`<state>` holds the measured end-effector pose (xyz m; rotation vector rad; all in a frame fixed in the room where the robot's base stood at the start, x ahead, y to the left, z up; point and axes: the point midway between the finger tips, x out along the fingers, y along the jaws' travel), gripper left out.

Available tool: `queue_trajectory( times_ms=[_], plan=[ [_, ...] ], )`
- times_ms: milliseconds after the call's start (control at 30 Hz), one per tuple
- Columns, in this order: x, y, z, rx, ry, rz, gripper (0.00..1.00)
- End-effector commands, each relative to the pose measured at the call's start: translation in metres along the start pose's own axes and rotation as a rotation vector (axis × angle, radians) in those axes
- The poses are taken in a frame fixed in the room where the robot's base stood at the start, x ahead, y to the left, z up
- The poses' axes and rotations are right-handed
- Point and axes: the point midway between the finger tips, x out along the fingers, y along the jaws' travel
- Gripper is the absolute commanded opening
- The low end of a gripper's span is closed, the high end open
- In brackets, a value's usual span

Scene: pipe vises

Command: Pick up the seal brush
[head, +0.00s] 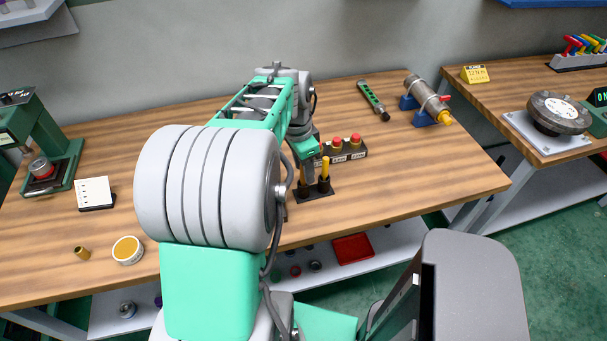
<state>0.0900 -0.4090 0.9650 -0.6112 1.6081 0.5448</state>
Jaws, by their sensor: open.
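A slim yellow-handled tool (325,168), which looks like the seal brush, stands upright in a small black holder (322,192) near the front edge of the wooden bench. Its lower end is hidden in the holder. My gripper (308,180) points down over the left part of the holder, just left of the yellow handle. It is open, with nothing seen between its fingers. My arm partly covers this area, and I cannot tell whether a finger touches the handle.
A box with red buttons (346,149) sits right behind the holder. A green slotted tool (373,101) and a pipe in blue vises (428,99) are farther back right. A yellow-topped tin (128,250) and a white block (95,193) are left. The bench's right front is clear.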

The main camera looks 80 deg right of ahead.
Motion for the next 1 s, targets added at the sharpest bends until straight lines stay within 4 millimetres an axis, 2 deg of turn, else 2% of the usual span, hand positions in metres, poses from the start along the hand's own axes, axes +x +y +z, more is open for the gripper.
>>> queue_trajectory(
  times_ms=[133, 333, 833, 1000],
  plan=[
    [0.015, 0.0, 0.0, -0.001, 0.0, -0.002, 0.41],
    [0.017, -0.001, 0.0, -0.002, 0.001, -0.002, 0.41],
    [0.016, -0.001, 0.0, -0.003, 0.001, -0.003, 0.0],
    [0.016, -0.001, 0.0, -0.003, 0.001, -0.003, 0.0]
  ],
)
